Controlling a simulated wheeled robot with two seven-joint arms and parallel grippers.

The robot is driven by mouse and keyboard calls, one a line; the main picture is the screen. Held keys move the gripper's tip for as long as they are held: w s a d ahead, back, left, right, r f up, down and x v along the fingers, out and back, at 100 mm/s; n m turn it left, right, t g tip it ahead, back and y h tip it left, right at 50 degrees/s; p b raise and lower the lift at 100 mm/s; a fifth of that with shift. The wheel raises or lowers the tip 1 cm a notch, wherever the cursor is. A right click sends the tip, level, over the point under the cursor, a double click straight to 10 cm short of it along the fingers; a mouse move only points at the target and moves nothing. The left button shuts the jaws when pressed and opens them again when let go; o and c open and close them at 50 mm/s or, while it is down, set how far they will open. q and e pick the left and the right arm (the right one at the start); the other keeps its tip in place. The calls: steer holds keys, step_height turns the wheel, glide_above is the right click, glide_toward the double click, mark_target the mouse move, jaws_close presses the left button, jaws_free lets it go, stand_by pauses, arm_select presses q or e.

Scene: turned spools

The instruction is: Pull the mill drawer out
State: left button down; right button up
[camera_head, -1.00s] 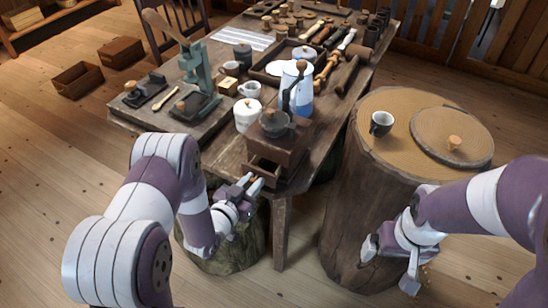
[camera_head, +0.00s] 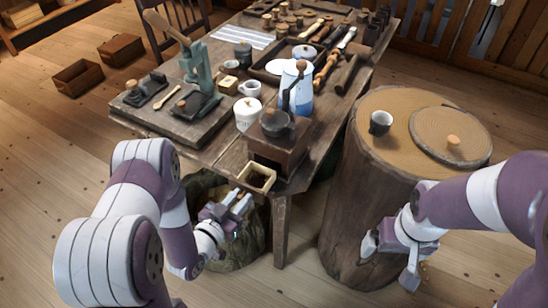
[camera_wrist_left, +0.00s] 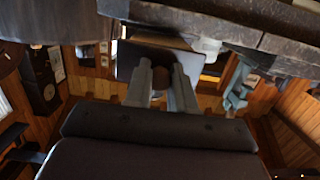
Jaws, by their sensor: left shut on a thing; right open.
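The brown wooden mill (camera_head: 280,152) with a dark bowl and crank stands at the near corner of the table. My right gripper (camera_head: 388,262) is open and empty, beside the large stump.
A white-and-blue coffee pot (camera_head: 296,88) and a white lidded jar (camera_head: 247,113) stand behind the mill. The stump (camera_head: 345,215) at the right bears a dark mug (camera_head: 381,122) and a round lid (camera_head: 451,138).

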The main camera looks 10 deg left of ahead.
arm_select(q)
steer(key=s+r+p, duration=0.2)
steer(key=r+p, duration=0.1)
steer(key=s+a+r+p, duration=0.1)
steer(key=r+p, duration=0.1)
stand_by(0.3)
steer(key=shift+w+a, duration=0.1)
steer(key=shift+w, duration=0.05)
steer(key=w+a+f+b, duration=0.1)
steer(key=w+a+b, duration=0.2)
steer(key=a, duration=1.1)
steer(key=shift+w+f, duration=0.15)
steer(key=shift+w, duration=0.9)
